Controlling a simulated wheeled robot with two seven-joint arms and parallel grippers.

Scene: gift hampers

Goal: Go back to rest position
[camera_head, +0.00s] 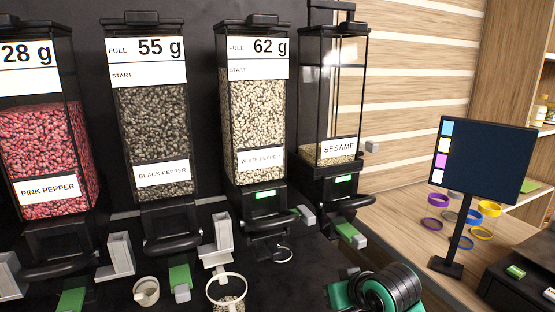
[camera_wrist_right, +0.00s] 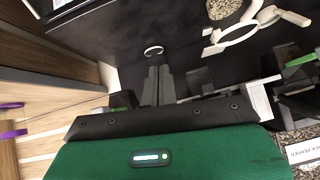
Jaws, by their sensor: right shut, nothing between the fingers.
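My right gripper (camera_wrist_right: 158,84) shows in the wrist view, its two dark fingers together with nothing between them, behind its green housing. Its fingertips point toward a small white ring (camera_wrist_right: 153,51) on the black surface; whether they touch it cannot be told. In the head view my green and black right arm shows at the bottom right, with its fingers not clear there. That small ring (camera_head: 282,254) also shows below the white pepper dispenser (camera_head: 253,110). My left gripper is in neither view.
Pink pepper (camera_head: 45,140), black pepper (camera_head: 152,120) and sesame (camera_head: 333,95) dispensers stand along the dark wall. A white ring holder (camera_head: 226,288) and a small cup (camera_head: 146,291) sit in front. A monitor (camera_head: 483,155) and colored rings (camera_head: 490,208) are on the wooden counter at right.

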